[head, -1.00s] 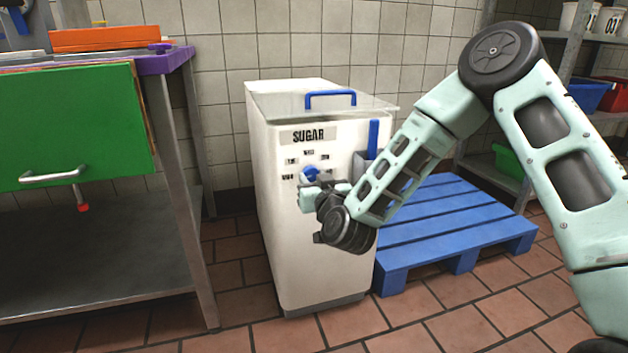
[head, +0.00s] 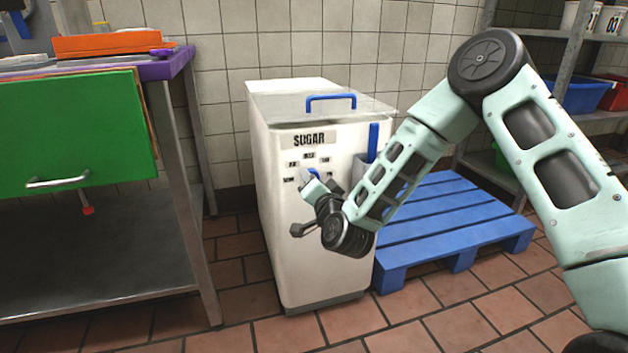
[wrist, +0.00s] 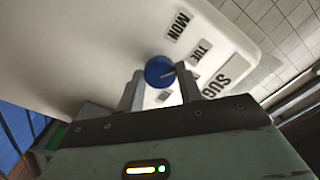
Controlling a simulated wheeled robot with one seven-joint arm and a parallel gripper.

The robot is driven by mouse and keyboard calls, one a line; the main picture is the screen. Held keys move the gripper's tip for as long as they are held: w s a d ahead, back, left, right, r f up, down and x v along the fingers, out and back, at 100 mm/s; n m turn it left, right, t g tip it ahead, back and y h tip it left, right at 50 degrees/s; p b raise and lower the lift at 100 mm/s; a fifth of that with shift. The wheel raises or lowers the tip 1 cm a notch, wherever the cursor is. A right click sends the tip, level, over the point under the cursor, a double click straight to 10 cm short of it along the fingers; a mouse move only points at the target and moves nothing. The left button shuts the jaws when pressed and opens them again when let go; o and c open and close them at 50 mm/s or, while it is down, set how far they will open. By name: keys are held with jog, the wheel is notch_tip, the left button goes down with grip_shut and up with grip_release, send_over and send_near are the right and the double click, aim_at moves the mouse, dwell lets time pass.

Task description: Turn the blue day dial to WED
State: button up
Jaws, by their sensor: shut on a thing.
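The blue day dial (head: 312,171) is on the front of the white sugar bin (head: 315,250), below the SUGAR label, with small day labels in an arc around it. In the wrist view the round blue dial (wrist: 157,70) sits between my two fingers, with a pale pointer mark on its right side. The MON label (wrist: 181,24) and the TUE label (wrist: 202,49) are legible; another label beside the right finger is partly hidden. I cannot tell exactly which label the mark points at. My gripper (head: 314,184) is shut on the dial and tilted in the head view.
A blue pallet (head: 455,222) lies on the floor right of the bin. A steel table (head: 185,180) with a green drawer front (head: 75,130) stands to the left. A blue scoop handle (head: 373,140) rises at the bin's right side. A shelf (head: 590,116) stands behind.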

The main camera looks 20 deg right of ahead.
jog(key=m+p, duration=0.2)
jog(key=m, duration=0.8)
jog(key=shift+r+m+p, duration=0.1)
jog(key=shift+m+p, duration=0.2)
jog(key=shift+p, duration=0.05)
dwell(0.4)
jog(key=o, duration=1)
jog(key=shift+s, duration=0.1)
